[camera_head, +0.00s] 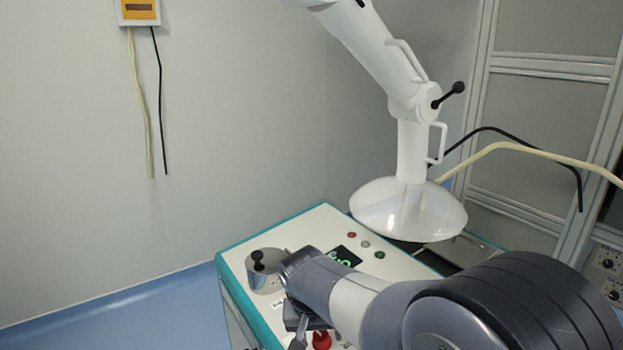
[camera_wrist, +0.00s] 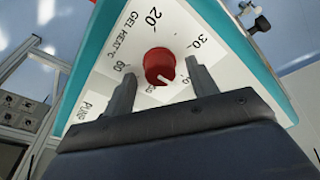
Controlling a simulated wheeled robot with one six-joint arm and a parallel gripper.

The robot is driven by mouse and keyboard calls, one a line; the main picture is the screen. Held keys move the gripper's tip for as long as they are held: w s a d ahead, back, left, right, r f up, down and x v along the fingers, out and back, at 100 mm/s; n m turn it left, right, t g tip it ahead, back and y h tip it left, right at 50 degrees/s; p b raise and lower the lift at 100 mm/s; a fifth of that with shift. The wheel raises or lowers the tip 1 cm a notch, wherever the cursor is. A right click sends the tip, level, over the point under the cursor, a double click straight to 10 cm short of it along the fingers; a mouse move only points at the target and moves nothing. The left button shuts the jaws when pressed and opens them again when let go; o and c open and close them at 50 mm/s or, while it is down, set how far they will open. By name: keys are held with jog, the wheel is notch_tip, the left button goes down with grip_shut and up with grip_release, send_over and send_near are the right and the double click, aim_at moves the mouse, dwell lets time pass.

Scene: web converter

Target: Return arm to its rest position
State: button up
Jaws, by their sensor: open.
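My arm reaches in from the lower right of the head view over a white control panel (camera_head: 290,237) with a teal edge. My gripper (camera_wrist: 160,82) is open in the wrist view, its two fingers apart on either side of a red knob (camera_wrist: 160,64). The knob sits on a white dial plate marked "GEL HEAT °C" with numbers around it. I cannot tell whether either finger touches the knob. The red knob also shows in the head view (camera_head: 321,340), below my arm. The gripper's fingertips are hard to make out there.
A metal cylinder with a black knob (camera_head: 258,262) stands on the panel left of my arm. A small dark display (camera_head: 345,256) and several buttons lie behind my arm. A white jointed extraction hood (camera_head: 409,211) hangs over the panel's back. Open blue floor (camera_head: 160,320) lies at left.

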jog(key=n+y+p, duration=0.1)
jog(key=n, duration=0.4)
jog(key=shift+p, duration=0.4)
jog(key=n, duration=0.2)
jog(key=n+p, duration=0.1)
jog(key=n, duration=0.2)
jog(key=shift+w+d+n+g+y, duration=0.1)
jog(key=shift+d+n+g+y, duration=0.05)
jog(key=shift+n+g+y, duration=0.15)
jog(key=n+p, duration=0.1)
jog(key=n, duration=0.4)
jog(key=shift+g, duration=0.4)
jog(key=n+p, duration=0.1)
jog(key=n, duration=0.4)
jog(key=shift+w+n+g, duration=0.15)
jog(key=shift+n+g, duration=0.15)
jog(key=shift+g, duration=0.1)
